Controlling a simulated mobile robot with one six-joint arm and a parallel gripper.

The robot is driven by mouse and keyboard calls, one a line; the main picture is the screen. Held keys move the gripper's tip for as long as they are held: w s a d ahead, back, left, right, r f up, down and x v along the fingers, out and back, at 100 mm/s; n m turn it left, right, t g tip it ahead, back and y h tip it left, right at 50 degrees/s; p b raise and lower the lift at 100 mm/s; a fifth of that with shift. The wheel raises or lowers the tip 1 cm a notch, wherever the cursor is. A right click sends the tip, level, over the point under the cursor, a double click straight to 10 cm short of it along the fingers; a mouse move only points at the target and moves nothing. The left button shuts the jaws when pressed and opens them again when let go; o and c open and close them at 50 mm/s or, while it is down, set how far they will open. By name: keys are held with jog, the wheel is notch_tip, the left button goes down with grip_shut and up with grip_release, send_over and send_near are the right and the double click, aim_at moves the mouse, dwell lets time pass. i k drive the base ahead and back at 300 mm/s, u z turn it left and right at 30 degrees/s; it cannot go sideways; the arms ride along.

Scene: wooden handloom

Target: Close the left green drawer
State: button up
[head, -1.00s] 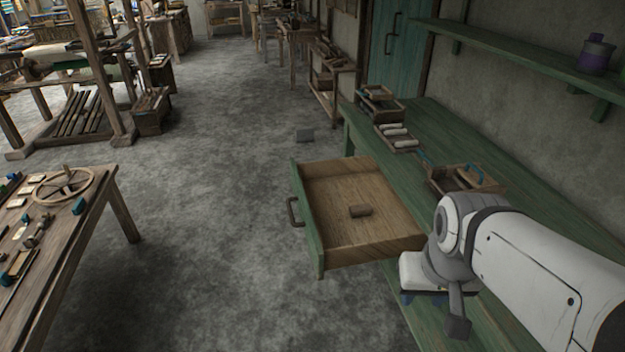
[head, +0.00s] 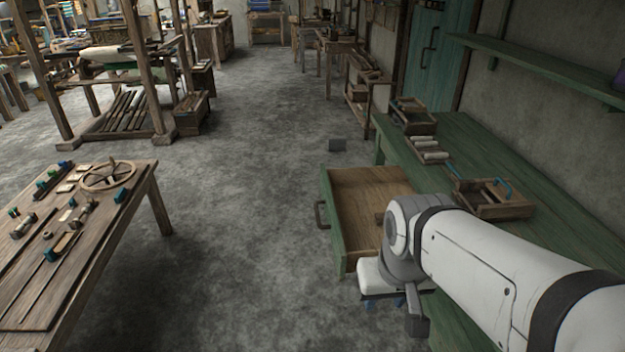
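The green drawer (head: 335,222) stands pulled out of the green workbench (head: 475,150), its dark handle (head: 320,214) facing left over the floor. My arm comes in from the right and covers the drawer's near right part. My gripper (head: 384,300) points down by the drawer's near side, with small blue tips showing below a white body. I cannot tell whether it touches the drawer or how far apart its fingers are.
Small wooden trays, one with white rolls (head: 430,150) and one with a blue handle (head: 492,198), stand on the workbench. A wooden table (head: 90,255) with a wheel and small parts is at left. Bare grey floor lies between table and drawer.

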aim_at(352, 197)
jog(key=i, duration=1.05)
jog(key=u, duration=0.05)
